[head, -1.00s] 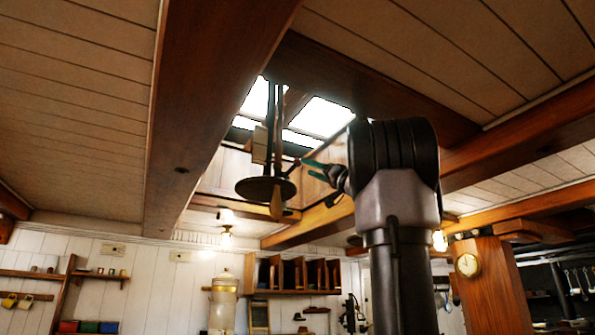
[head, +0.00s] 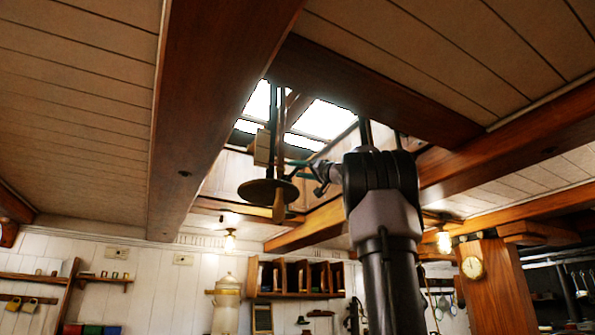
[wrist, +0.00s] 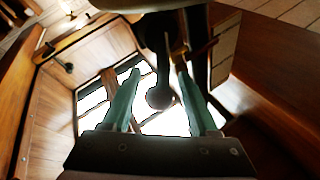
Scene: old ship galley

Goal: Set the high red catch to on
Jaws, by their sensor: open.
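The red catch is a short lever with a ball end on the hanging fixture below the skylight. In the wrist view its ball (wrist: 160,97), dark against the bright glass, lies between my two green fingers. In the head view it is mostly hidden by my gripper (head: 294,169), whose fingers reach left to the fixture's post. My gripper (wrist: 159,74) is open, one finger on each side of the catch; I cannot tell whether either touches it. The on and off marks are not readable.
The fixture has a dark round plate (head: 268,191), a pale box (head: 262,146) and a wooden handle (head: 279,206) hanging below. Heavy ceiling beams (head: 215,90) frame the skylight (head: 318,118) closely. Shelves and a wall lamp (head: 229,240) stand farther back.

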